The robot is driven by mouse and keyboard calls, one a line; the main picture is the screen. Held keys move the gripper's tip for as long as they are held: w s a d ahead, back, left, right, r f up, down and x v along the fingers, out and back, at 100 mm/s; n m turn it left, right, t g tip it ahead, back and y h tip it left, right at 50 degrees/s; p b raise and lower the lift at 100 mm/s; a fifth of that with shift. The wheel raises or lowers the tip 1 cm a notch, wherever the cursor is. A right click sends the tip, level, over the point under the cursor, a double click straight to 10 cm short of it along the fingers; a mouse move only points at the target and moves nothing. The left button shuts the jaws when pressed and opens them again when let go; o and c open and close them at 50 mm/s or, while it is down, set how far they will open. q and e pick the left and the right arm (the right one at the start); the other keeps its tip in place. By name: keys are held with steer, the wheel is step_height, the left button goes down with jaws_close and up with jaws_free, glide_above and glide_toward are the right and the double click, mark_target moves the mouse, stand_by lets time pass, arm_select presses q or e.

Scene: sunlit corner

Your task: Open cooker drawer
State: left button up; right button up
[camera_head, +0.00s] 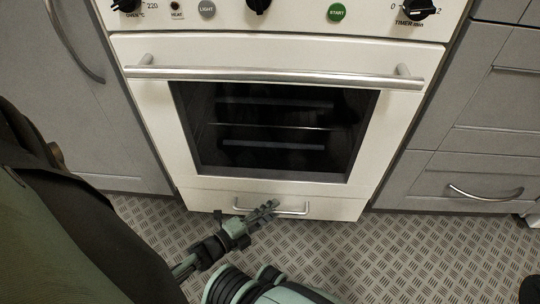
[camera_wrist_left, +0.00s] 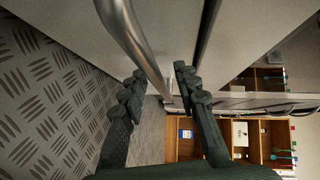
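The white cooker (camera_head: 400,120) stands ahead with its low drawer (camera_head: 340,208) at the bottom, closed flush with the front. The drawer's metal handle (camera_head: 296,212) is a thin horizontal bar, partly hidden by my left gripper (camera_head: 268,209). In the left wrist view the handle (camera_wrist_left: 133,38) runs between the two fingers of my left gripper (camera_wrist_left: 160,72). The fingers are apart, one on each side of the bar, with gaps visible; it is open and not clamped on it. My right gripper is not in view.
The oven door (camera_head: 367,150) above the drawer is closed, with a long handle bar (camera_head: 270,76). Grey cabinets stand at left (camera_head: 90,120) and right (camera_head: 460,170). The patterned metal floor (camera_head: 420,250) in front of the drawer is partly covered by my body.

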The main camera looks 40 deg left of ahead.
arm_select(q)
jaws_close()
steer(key=shift+s, duration=0.1)
stand_by(0.3)
